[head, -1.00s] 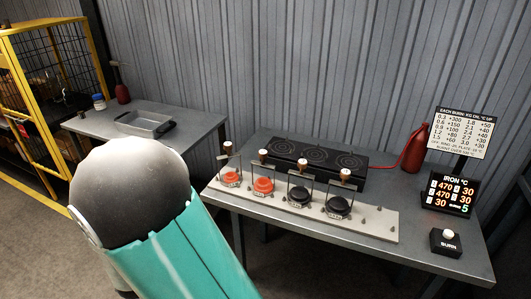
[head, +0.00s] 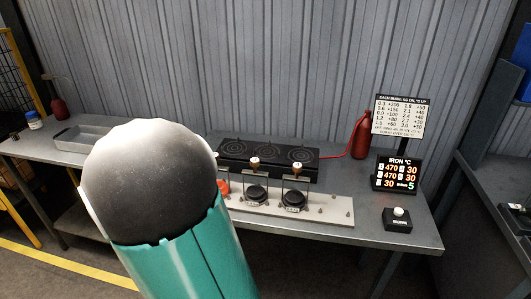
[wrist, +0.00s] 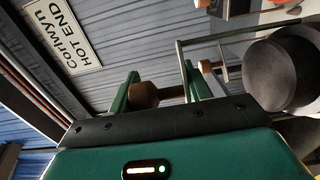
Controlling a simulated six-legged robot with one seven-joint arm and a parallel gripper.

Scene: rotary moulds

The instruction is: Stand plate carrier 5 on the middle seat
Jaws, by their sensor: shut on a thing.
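In the wrist view my gripper (wrist: 158,92) has its green fingers shut on the brown knob (wrist: 143,96) of a plate carrier. The carrier's thin metal frame leads to a round dark body (wrist: 283,72) at the right; no number on it is readable. In the head view my gripper and this carrier are hidden behind my arm.
A pale rack (head: 325,209) along the table front holds two black carriers (head: 256,193) (head: 293,199) and a partly hidden red one (head: 223,187). A red bottle (head: 361,135), iron display (head: 397,173) and burn button (head: 397,219) stand right. A grey tray (head: 82,137) lies left.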

